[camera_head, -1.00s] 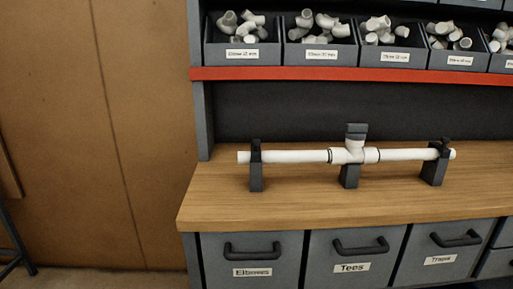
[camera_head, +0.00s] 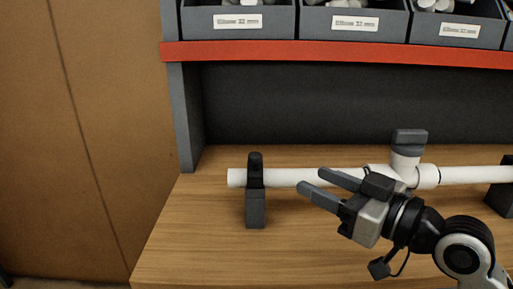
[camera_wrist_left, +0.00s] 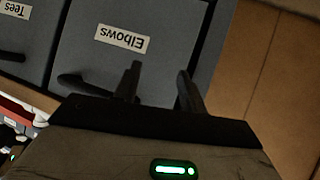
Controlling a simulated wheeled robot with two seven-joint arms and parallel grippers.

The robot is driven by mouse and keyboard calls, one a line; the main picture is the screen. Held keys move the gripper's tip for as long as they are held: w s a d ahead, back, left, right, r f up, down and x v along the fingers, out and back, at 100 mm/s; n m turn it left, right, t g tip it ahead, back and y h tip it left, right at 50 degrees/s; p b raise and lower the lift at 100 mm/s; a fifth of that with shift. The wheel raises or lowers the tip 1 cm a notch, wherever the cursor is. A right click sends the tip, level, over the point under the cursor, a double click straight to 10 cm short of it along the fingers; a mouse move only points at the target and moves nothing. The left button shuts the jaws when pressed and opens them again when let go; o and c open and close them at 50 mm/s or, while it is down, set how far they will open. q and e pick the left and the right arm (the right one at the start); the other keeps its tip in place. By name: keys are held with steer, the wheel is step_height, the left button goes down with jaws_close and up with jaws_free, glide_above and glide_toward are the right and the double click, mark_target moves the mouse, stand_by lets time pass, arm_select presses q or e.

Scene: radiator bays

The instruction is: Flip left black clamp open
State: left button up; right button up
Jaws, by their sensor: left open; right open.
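The left black clamp (camera_head: 255,171) sits over the left end of the white pipe (camera_head: 281,177) on a dark grey support block (camera_head: 255,210). It looks closed over the pipe. My right gripper (camera_head: 317,184) reaches in from the right, open and empty, in front of the pipe. Its fingertips point left and stand apart from the clamp, to its right. My left gripper (camera_wrist_left: 157,88) shows only in the left wrist view, open and empty, in front of the Elbows drawer (camera_wrist_left: 120,55).
A white tee with a grey cap (camera_head: 409,143) stands on the pipe, partly behind my right gripper. The wooden bench (camera_head: 190,240) is clear at front left. A red shelf edge (camera_head: 330,52) with bins of fittings (camera_head: 238,20) runs above. Another support (camera_head: 500,198) stands at far right.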

mark_target(256, 153)
steer(key=p+x, duration=0.2)
steer(key=x, duration=1.3)
steer(key=shift+s+a, duration=0.1)
steer(key=shift+a, duration=0.05)
jaws_close()
